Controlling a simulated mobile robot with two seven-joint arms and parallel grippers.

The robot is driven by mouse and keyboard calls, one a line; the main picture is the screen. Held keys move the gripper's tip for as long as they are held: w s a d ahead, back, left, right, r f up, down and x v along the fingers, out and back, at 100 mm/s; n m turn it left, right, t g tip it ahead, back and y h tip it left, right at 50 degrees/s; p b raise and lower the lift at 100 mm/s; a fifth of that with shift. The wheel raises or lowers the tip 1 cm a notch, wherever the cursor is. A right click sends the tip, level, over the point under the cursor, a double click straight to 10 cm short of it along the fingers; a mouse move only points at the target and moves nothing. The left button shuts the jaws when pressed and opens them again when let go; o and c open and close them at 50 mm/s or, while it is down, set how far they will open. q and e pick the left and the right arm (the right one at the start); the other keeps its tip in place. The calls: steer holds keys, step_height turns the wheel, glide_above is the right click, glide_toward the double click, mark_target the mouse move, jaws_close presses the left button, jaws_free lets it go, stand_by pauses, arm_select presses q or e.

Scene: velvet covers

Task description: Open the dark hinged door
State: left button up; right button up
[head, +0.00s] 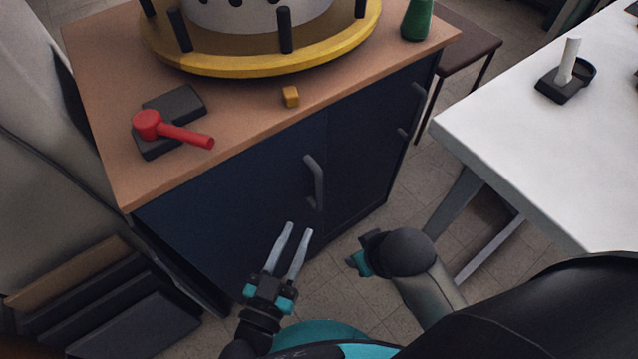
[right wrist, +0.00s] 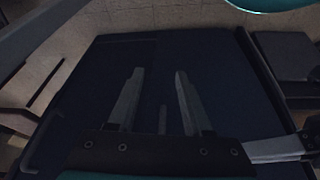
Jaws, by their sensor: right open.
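The dark blue hinged door (head: 245,185) is on the front of a wood-topped cabinet and looks shut. A grey bar handle (head: 314,182) stands upright near its right edge. My left gripper (head: 298,230) is open and empty, below the handle and apart from it in the head view. My right gripper (head: 357,260) is low, right of the handle, its fingers mostly hidden in the head view. In the right wrist view it (right wrist: 160,72) is open, with the dark blue cabinet front (right wrist: 210,75) behind its fingers; contact cannot be told.
A second dark panel (head: 365,145) adjoins on the right. The cabinet top (head: 235,105) holds a red tool (head: 170,130), a small yellow block (head: 291,97) and a yellow round base (head: 260,65). A white table (head: 540,135) stands right; dark boards (head: 130,320) lean at lower left.

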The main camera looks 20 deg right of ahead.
mark_target(317, 186)
arm_select(q)
steer(key=b+x, duration=0.2)
steer(key=x, duration=0.6)
steer(key=shift+f, duration=0.15)
steer(key=b+x, duration=0.1)
steer(key=x, duration=0.2)
steer(key=shift+b+x, duration=0.4)
steer(key=shift+x, duration=0.6)
arm_select(e)
steer(key=w+a+r+t+y, duration=0.1)
steer(key=w+a+r+t, duration=0.2)
steer(key=r, duration=0.1)
steer(key=shift+r, duration=0.3)
arm_select(q)
jaws_close()
